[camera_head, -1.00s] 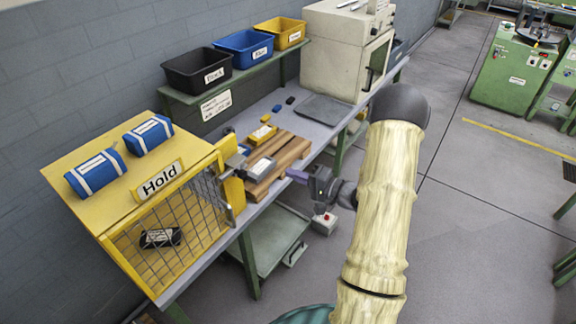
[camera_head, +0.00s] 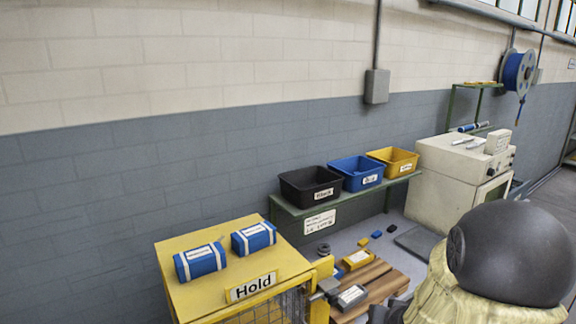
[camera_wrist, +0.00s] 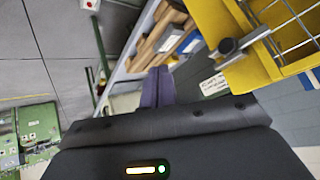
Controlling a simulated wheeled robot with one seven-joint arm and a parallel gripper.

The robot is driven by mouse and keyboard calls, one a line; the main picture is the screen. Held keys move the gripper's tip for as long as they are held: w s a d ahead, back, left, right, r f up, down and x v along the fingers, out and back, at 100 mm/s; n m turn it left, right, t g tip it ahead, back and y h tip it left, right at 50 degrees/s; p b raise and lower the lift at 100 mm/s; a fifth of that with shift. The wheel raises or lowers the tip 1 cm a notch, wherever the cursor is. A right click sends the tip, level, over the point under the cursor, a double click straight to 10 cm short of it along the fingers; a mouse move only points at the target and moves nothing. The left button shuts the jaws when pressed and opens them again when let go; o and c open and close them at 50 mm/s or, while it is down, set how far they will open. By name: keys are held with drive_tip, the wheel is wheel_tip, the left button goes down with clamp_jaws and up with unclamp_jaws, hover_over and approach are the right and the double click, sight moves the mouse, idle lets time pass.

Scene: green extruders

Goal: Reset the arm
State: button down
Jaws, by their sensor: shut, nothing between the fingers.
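My gripper (camera_wrist: 158,88) shows in the wrist view with its two purple fingers together and nothing between them. It points toward the workbench, with the yellow cage at upper right and wooden slats beyond the fingertips. In the head view my arm fills the lower right, with its dark rounded joint in front of the bench, and the fingers are hidden or out of frame there.
The yellow Hold cage (camera_head: 183,291) carries two blue packs (camera_head: 200,262). Black (camera_head: 310,186), blue (camera_head: 356,173) and yellow (camera_head: 392,160) bins stand on a green shelf. A beige machine (camera_head: 440,170) stands on the bench behind my arm. Open floor (camera_wrist: 40,60) shows in the wrist view.

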drive_tip(key=s+a+r+n+g, duration=0.1)
drive_tip(key=s+a+g, duration=0.2)
drive_tip(key=s, duration=0.5)
drive_tip(key=s+a+r+n+g, duration=0.1)
drive_tip(key=s+a+n+g, duration=0.1)
drive_tip(key=s, duration=0.6)
drive_tip(key=a+g, duration=0.1)
drive_tip(key=a, duration=0.1)
drive_tip(key=shift+a, duration=0.35)
